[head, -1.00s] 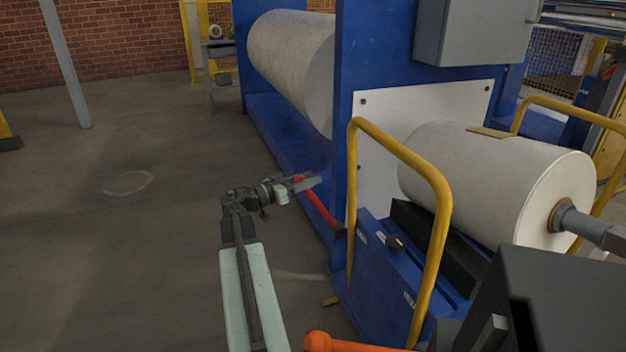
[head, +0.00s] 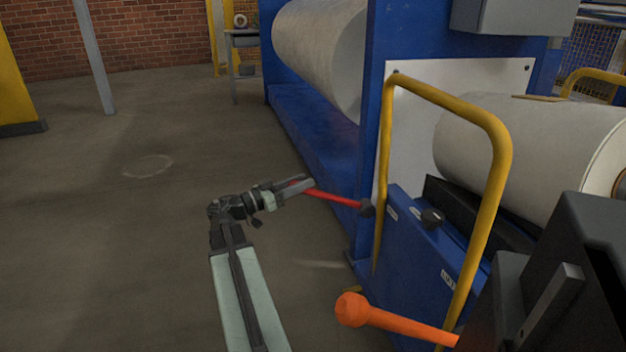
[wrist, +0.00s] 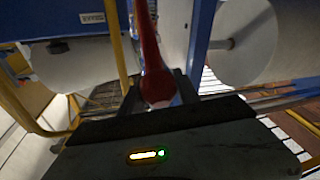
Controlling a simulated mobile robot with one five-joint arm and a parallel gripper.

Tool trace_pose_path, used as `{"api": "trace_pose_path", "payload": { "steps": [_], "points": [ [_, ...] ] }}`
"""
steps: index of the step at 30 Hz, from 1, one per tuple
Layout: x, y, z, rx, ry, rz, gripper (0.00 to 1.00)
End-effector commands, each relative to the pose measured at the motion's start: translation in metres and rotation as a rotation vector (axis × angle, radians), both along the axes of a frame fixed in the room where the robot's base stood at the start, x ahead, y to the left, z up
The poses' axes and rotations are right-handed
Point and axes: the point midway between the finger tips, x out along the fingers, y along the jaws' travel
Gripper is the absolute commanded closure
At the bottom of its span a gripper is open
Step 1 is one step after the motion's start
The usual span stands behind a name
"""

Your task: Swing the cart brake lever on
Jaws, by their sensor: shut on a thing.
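The red brake lever (head: 338,199) reaches out to the left from a dark pivot (head: 366,207) at the side of the blue cart (head: 415,245). It lies close to level in the head view, its free end slightly higher. My gripper (head: 305,185) is shut on the lever's free end, and the jaws partly hide that end. In the wrist view the red lever (wrist: 149,55) runs away from between the dark fingers, its rounded end close to the camera.
A yellow rail (head: 497,165) stands up from the cart, which bears a large white roll (head: 545,150). An orange-knobbed handle (head: 395,318) is at the bottom. A blue machine frame (head: 320,150) is behind the lever. The floor (head: 120,230) to the left is clear.

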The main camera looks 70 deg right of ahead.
Motion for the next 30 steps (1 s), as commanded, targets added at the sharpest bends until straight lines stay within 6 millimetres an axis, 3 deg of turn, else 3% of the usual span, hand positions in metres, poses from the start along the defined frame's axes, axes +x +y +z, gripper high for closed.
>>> {"api": "trace_pose_path", "payload": {
  "steps": [3, 9, 28, 29, 30],
  "points": [
    [0.010, 0.006, -0.019, -0.005, 0.005, 0.007, 1.00],
    [0.015, 0.010, -0.034, -0.004, 0.004, 0.004, 1.00],
    [0.016, 0.010, -0.040, -0.002, 0.003, 0.001, 1.00],
    [0.016, 0.010, -0.040, -0.002, 0.003, 0.001, 0.57],
    [0.016, 0.010, -0.040, -0.002, 0.003, 0.001, 0.46]
  ]
}}
